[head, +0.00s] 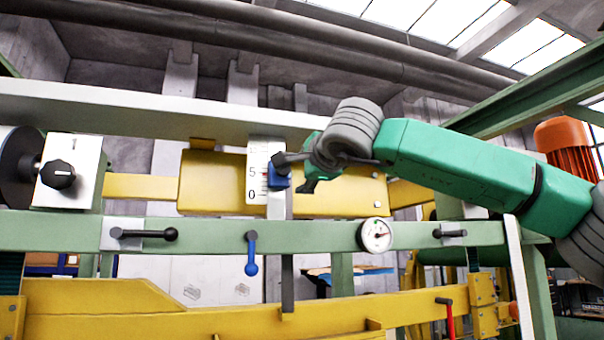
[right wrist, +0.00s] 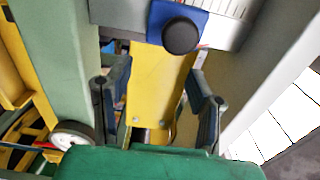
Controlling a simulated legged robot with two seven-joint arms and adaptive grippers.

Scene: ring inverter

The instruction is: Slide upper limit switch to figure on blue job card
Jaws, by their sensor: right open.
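In the right wrist view the blue block (right wrist: 160,20) carries a round black knob (right wrist: 181,36). My right gripper (head: 288,175) is at the slider from the right, its fingers partly in front of it. In the right wrist view the open gripper (right wrist: 158,95) has nothing between its fingers, and the knob is ahead of them. I cannot make out a blue job card. My left gripper is not in view.
A green rail below carries a black handle (head: 144,233), a blue lever (head: 251,254) and a round gauge (head: 376,235). A black dial (head: 58,174) is at the left. A yellow plate (head: 213,183) lies behind the scale. A pale beam (head: 120,110) runs above it.

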